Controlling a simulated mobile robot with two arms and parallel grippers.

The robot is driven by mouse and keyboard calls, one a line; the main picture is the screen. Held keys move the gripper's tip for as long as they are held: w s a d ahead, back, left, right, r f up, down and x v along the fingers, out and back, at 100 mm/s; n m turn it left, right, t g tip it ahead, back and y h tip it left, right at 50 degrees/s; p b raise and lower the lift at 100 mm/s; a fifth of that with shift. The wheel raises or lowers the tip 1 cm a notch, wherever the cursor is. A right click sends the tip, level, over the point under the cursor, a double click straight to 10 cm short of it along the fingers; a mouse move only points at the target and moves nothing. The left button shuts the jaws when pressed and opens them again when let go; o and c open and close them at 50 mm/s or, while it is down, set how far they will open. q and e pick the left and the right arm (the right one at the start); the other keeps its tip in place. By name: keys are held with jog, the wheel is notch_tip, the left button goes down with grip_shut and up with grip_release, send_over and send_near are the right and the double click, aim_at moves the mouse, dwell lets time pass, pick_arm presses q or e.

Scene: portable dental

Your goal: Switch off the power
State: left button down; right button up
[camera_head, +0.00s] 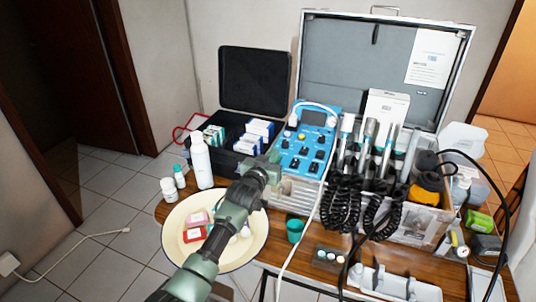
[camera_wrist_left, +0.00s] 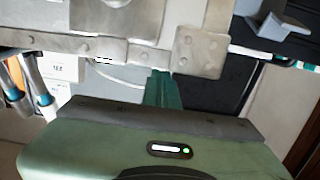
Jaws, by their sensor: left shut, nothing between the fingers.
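The blue control panel (camera_head: 304,145) with dark knobs and a small screen stands in the open metal case (camera_head: 380,60). I cannot make out which part is the power switch. My left gripper (camera_head: 271,159) reaches up from the bottom to the panel's left edge, by the case's left side. It is shut and empty; I cannot tell if it touches the panel. In the left wrist view its green fingers (camera_wrist_left: 162,90) show together below a bolted metal strip (camera_wrist_left: 135,50). The arm hides part of the case front. My right gripper is not in view.
Handpieces with coiled black cords (camera_head: 345,200) hang right of the panel. An open black box (camera_head: 255,80) with small packs is at left. A white bottle (camera_head: 200,162) and a round tray (camera_head: 245,252) stand in front. A white cable (camera_head: 85,238) lies on the floor.

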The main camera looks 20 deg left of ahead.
pick_arm(q)
notch_tip(320, 180, up, 4)
jog(key=p, duration=0.2)
jog(key=shift+w+r+p, duration=0.1)
jog(key=shift+p, duration=0.25)
jog(key=shift+s+f+b, duration=0.3)
jog(key=shift+s+b, duration=0.1)
jog(key=shift+s, duration=0.45)
jog(key=s+r, duration=0.2)
jog(key=s, duration=0.6)
jog(key=shift+a+r, duration=0.15)
jog(key=shift+r, duration=0.25)
